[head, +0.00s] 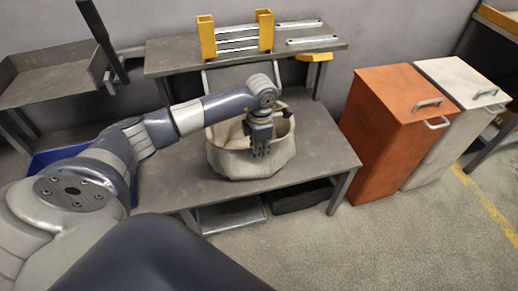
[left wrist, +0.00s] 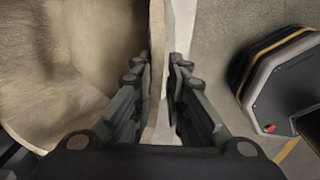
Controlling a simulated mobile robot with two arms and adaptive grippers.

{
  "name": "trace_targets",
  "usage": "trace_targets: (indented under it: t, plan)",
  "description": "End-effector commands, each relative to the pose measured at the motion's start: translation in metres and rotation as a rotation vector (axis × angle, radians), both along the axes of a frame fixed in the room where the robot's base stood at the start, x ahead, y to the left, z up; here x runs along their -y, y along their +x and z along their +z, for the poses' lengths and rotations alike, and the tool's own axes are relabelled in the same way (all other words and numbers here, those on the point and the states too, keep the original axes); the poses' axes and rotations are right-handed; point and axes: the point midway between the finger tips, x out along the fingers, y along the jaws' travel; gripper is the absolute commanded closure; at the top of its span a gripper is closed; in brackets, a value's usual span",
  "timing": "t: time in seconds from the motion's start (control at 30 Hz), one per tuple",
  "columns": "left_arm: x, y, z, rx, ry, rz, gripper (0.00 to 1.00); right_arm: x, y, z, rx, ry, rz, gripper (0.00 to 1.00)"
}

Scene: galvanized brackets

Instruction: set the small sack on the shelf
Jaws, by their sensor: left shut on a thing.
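The small sack (head: 228,163) is a beige, open-topped bag standing upright on the grey workbench in the head view. My left gripper (head: 261,152) is at its front rim, pointing down, and hides part of the opening. In the left wrist view the left gripper (left wrist: 160,90) is shut on the sack's rim, with the sack's pale inside (left wrist: 60,60) to the left and the floor to the right. The raised grey shelf (head: 172,62) is behind and above the sack. My right gripper is not in view.
On the shelf stand a yellow holder (head: 207,38) with metal bars and two flat galvanized brackets (head: 312,40). The shelf's left end is bare. An orange bin (head: 380,130) and a light grey bin (head: 450,80) stand right of the workbench (head: 315,150). A grey tray (head: 50,68) is at left.

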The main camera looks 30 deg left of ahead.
Motion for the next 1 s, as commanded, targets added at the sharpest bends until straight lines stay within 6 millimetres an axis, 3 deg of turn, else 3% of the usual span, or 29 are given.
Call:
trace_targets:
  t: [0.17, 0.2, 0.3, 0.67, 1.0]
  plan:
    - [0.0, 0.001, 0.001, 0.004, 0.0, 0.0, 1.0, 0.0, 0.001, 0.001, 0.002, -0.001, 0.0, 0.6]
    - [0.0, -0.001, -0.002, -0.003, -0.002, -0.001, 0.84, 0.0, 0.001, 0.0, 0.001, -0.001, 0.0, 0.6]
    - [0.0, -0.001, -0.002, -0.003, -0.002, -0.001, 0.66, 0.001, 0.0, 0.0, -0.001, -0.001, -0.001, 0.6]
    - [0.0, 0.0, 0.003, 0.001, -0.001, -0.001, 0.66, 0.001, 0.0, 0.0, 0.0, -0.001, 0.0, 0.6]
    - [0.003, -0.002, 0.056, 0.002, 0.0, -0.001, 0.66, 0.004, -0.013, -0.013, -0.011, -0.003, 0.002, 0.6]
